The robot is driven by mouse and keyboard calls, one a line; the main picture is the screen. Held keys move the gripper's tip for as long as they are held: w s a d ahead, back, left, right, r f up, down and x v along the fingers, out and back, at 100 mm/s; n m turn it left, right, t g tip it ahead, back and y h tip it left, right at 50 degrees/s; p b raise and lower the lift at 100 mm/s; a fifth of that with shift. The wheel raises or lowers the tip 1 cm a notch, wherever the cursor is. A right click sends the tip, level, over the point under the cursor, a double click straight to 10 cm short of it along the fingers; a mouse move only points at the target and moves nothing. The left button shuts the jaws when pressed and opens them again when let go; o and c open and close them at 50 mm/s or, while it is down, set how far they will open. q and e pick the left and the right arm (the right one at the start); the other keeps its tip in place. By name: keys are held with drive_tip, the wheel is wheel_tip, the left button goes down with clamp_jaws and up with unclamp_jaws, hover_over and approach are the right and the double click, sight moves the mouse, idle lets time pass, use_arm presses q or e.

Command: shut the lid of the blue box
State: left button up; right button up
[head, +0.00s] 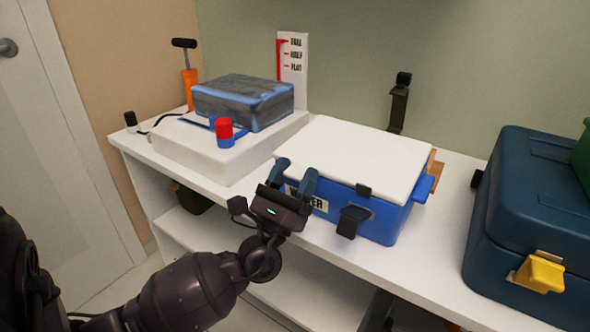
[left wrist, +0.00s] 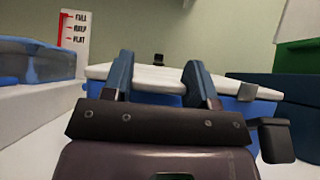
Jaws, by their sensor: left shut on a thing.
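The blue box (head: 375,222) stands on the white shelf top with its white lid (head: 352,155) lying flat over it. A dark latch (head: 352,220) sticks out from its front right, below a dark catch on the lid edge. My left gripper (head: 297,174) is at the front left of the box, its two blue-grey fingers set apart and shut on part of the box at the lid's front edge. In the left wrist view the fingers (left wrist: 160,75) overlap the lid's front edge (left wrist: 150,88). My right gripper is not in view.
A grey-blue case (head: 243,102) sits on a white block (head: 205,150) to the left, with a red-capped item (head: 224,130) beside it. A dark blue toolbox (head: 530,220) with a yellow latch stands at the right. A strip of bare shelf lies between the boxes.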

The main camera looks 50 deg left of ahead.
use_arm(q)
drive_tip(key=shift+f, duration=0.3)
drive_tip(key=o, duration=1.2)
drive_tip(key=shift+d, duration=0.1)
drive_tip(key=shift+c, duration=0.2)
drive_tip(key=shift+o, duration=0.7)
drive_tip(key=shift+r, duration=0.1)
drive_tip(key=v, duration=1)
drive_tip(key=shift+s+f, duration=0.25)
drive_tip(key=shift+s, duration=0.05)
